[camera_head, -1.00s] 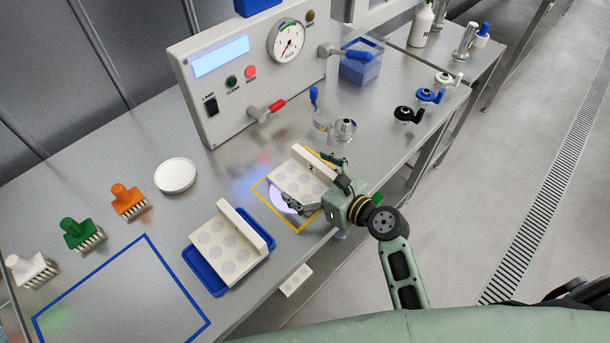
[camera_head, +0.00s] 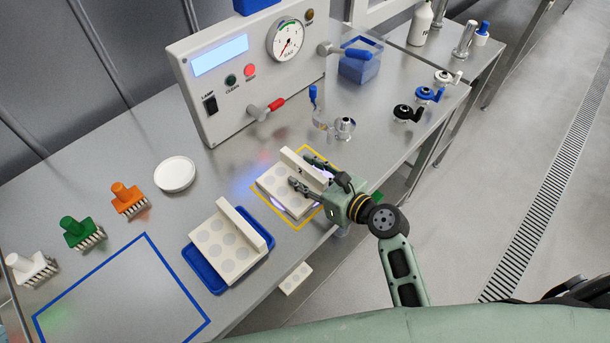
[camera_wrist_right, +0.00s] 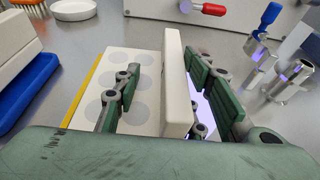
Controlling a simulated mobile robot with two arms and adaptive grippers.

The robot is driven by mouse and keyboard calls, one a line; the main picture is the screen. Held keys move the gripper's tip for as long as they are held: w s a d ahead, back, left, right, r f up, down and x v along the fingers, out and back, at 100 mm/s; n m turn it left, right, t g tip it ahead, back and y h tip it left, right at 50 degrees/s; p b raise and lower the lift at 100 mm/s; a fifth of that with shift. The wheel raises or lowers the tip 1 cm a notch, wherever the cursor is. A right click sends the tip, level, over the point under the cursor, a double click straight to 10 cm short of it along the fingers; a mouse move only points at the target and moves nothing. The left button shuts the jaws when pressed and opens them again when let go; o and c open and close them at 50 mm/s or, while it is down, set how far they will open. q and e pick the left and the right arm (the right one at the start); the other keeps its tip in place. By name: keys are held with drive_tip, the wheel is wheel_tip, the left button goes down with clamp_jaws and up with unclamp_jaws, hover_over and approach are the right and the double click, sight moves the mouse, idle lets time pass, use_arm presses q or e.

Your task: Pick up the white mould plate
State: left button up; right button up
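A white mould plate (camera_head: 272,184) with round grey spots and an upright rib lies within the yellow outline on the steel table. In the right wrist view the same plate (camera_wrist_right: 117,60) shows its rib standing between my fingers. My right gripper (camera_head: 299,169) is open around the rib, one finger on each side. The right wrist view shows a clear gap between the left finger and the rib; the right finger is close to it. A second, similar mould plate (camera_head: 222,245) rests in a blue tray (camera_head: 211,281). My left gripper is not in view.
A control box with a gauge (camera_head: 288,42) and a red-handled lever (camera_head: 265,109) stands behind. Glass and metal fittings (camera_head: 343,129) stand right of the plate. A white dish (camera_head: 175,175) and several brushes are at left. The blue-outlined area (camera_head: 120,300) is empty.

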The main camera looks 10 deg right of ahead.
sight(305, 183)
drive_tip(key=shift+s+a+f, duration=0.15)
drive_tip(key=shift+s+f, duration=0.1)
drive_tip(key=shift+f, duration=0.1)
clamp_jaws()
drive_tip(key=shift+r, duration=0.55)
drive_tip(key=r, duration=0.2)
drive_tip(key=shift+w+r+p, duration=0.2)
drive_tip(key=shift+r+p, duration=0.1)
drive_tip(key=shift+r, duration=0.05)
drive_tip(key=s+d+r+n+g+y, duration=0.2)
drive_tip(key=s+d+r, duration=0.2)
drive_tip(key=r, duration=0.3)
drive_tip(key=s+d+r+n+g+y+b, duration=0.1)
drive_tip(key=s+d+r+n+y, duration=0.1)
drive_tip(key=s+d+r, duration=0.3)
wheel_tip(305, 183, up, 2)
drive_tip(key=shift+s+r+g, duration=0.25)
drive_tip(key=shift+s+g, duration=0.15)
drive_tip(key=shift+s, duration=0.45)
drive_tip(key=shift+r, duration=0.1)
